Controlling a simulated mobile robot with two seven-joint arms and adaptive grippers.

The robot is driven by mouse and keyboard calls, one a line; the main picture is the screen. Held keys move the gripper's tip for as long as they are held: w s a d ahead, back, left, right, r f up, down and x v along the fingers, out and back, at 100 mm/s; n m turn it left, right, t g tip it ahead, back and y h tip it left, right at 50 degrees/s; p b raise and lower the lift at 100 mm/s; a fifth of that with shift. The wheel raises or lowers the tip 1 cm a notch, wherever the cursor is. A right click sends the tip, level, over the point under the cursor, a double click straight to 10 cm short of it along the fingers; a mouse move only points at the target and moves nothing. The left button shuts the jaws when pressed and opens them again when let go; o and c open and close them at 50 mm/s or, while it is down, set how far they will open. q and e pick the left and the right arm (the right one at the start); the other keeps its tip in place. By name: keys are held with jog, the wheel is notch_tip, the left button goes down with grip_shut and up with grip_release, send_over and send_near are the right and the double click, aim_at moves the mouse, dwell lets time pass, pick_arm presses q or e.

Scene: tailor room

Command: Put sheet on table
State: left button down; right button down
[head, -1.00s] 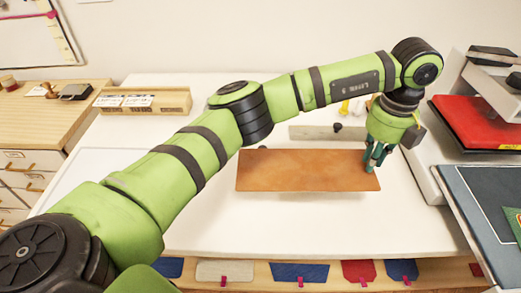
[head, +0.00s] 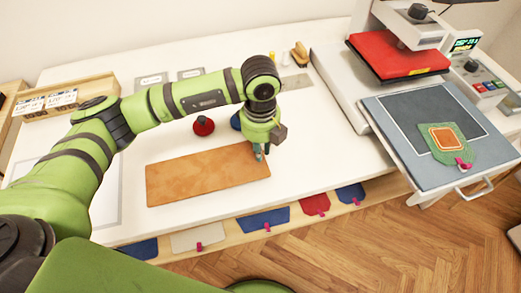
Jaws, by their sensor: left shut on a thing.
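The sheet, a flat brown leather-like rectangle (head: 205,181), is at the front of the white table (head: 300,162), lying level. I cannot tell whether it rests on the top or hangs just above it. My left gripper (head: 259,154) reaches down over the sheet's right end and is shut on that end. The fingers hide a small part of the edge. My right gripper is not in view.
A heat press with a red upper plate (head: 397,57) stands at the right. Its pulled-out lower plate (head: 398,118) holds a green and orange patch (head: 447,140). Colored pieces hang along the front edge. A red knob-like object (head: 203,126) stands behind the sheet.

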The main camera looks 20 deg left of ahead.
pick_arm(q)
notch_tip(320, 180, down, 2)
jog(key=shift+f+p, duration=0.15)
jog(key=shift+p, duration=0.2)
jog(key=shift+f, duration=0.3)
jog(key=c, duration=1.2)
grip_release()
jog(key=shift+r, duration=0.3)
notch_tip(320, 180, up, 10)
jog(key=b, duration=0.3)
jog(key=shift+r+b, duration=0.2)
jog(key=shift+b, duration=0.1)
jog(key=shift+r, duration=0.55)
